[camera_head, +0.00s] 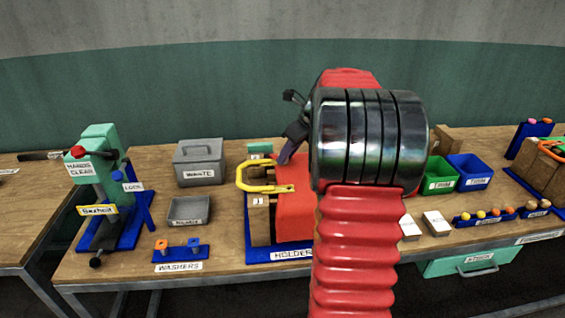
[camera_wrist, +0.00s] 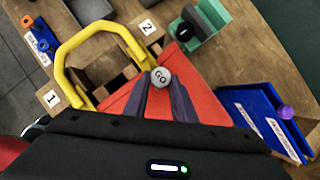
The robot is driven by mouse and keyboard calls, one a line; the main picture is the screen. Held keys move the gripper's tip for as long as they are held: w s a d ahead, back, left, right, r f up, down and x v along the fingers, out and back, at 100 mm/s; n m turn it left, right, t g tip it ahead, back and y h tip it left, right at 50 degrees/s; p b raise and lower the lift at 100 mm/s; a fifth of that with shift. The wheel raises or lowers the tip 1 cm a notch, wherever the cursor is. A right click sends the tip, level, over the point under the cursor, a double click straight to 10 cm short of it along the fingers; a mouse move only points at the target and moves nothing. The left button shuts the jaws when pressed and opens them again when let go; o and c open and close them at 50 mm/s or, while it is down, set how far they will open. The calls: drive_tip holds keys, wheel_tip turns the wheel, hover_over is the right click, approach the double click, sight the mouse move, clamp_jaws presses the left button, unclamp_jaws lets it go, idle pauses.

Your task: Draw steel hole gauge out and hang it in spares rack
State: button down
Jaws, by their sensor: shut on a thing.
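The steel hole gauge (camera_wrist: 161,77) shows in the wrist view as a round grey end marked GO, between the tips of my gripper (camera_wrist: 163,88). My gripper's dark fingers are shut on it. The rest of the gauge is hidden from this angle. In the head view my gripper (camera_head: 290,146) is over the red part of the holder (camera_head: 295,205), beside its yellow handle (camera_head: 262,187); the gauge cannot be made out there. I cannot tell whether the gauge is clear of the holder. No rack in view is readably labelled as the spares rack.
A blue stand with a purple knob (camera_wrist: 286,112) is at right in the wrist view. A green block (camera_wrist: 205,25) is at the top. The green press (camera_head: 100,165), grey waste bin (camera_head: 199,163), and blue bin (camera_head: 470,172) stand on the bench. My arm hides the bench middle.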

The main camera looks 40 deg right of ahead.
drive_tip(key=shift+r, duration=1.65)
idle(0.8)
drive_tip(key=shift+r, duration=1.85)
drive_tip(key=shift+s, duration=0.2)
